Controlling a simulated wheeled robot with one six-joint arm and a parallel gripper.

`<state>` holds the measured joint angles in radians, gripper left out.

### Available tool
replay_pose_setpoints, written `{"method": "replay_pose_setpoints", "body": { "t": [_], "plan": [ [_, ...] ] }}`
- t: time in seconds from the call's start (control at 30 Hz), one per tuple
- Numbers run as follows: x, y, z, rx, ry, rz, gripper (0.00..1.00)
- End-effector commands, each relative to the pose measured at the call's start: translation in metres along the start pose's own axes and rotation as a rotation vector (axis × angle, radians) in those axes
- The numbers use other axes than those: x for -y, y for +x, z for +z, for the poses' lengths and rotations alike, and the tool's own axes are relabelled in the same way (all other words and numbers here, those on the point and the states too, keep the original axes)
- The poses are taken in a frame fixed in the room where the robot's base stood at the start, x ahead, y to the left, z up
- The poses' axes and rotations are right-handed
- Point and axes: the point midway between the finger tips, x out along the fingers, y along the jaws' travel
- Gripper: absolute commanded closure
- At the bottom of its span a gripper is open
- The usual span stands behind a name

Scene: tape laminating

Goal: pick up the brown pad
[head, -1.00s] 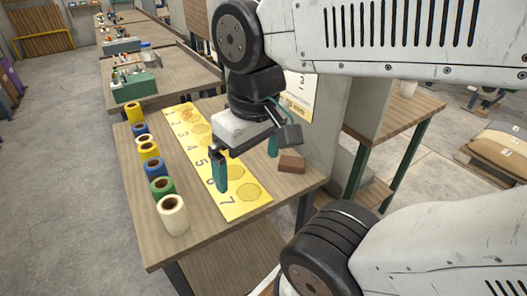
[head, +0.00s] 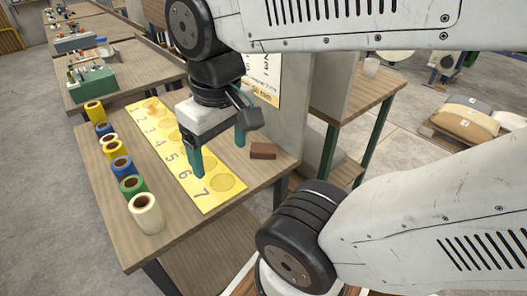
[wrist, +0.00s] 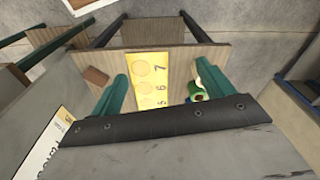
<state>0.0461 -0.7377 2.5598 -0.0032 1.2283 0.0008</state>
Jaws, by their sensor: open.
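The brown pad (head: 263,151) is a small reddish-brown block lying flat on the wooden table, at its right side near the grey upright panel. It also shows in the wrist view (wrist: 96,76), left of the left finger and outside the jaws. My gripper (head: 218,155) is open and empty, its two green fingers pointing down above the yellow numbered mat (head: 213,200). In the head view it is a little left of the pad and apart from it. In the wrist view the open fingers (wrist: 168,88) frame the mat near numbers 5 to 7.
Several tape rolls, among them a cream one (head: 146,213), stand in a row along the table's left edge. A grey upright panel (head: 295,95) with a poster stands right behind the pad. Bare table (head: 120,178) shows between the rolls and the mat.

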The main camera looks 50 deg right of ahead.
Motion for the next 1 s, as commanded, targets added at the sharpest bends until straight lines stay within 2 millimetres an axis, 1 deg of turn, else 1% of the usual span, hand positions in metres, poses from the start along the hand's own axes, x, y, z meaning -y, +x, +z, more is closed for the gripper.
{"method": "replay_pose_setpoints", "body": {
  "t": [0.03, 0.13, 0.23, 0.37, 0.47, 0.5, 0.57, 0.6, 0.67, 0.8, 0.9, 1.0],
  "plan": [
    [-0.008, 0.007, -0.003, 0.039, 0.041, 0.003, 0.2],
    [-0.027, 0.02, -0.013, 0.119, 0.132, 0.004, 0.2],
    [-0.053, 0.036, -0.029, 0.182, 0.203, -0.003, 0.2],
    [-0.093, 0.062, -0.051, 0.233, 0.214, -0.028, 0.2],
    [-0.128, 0.086, -0.065, 0.251, 0.183, -0.054, 0.2],
    [-0.143, 0.097, -0.07, 0.252, 0.162, -0.065, 0.2],
    [-0.165, 0.113, -0.075, 0.252, 0.124, -0.081, 0.2],
    [-0.179, 0.124, -0.078, 0.25, 0.093, -0.091, 0.2],
    [-0.2, 0.139, -0.082, 0.241, 0.041, -0.103, 0.2],
    [-0.243, 0.173, -0.089, 0.205, -0.118, -0.116, 0.2],
    [-0.266, 0.189, -0.101, 0.164, -0.268, -0.1, 0.2],
    [-0.276, 0.19, -0.114, 0.124, -0.404, -0.067, 0.2]
  ]
}}
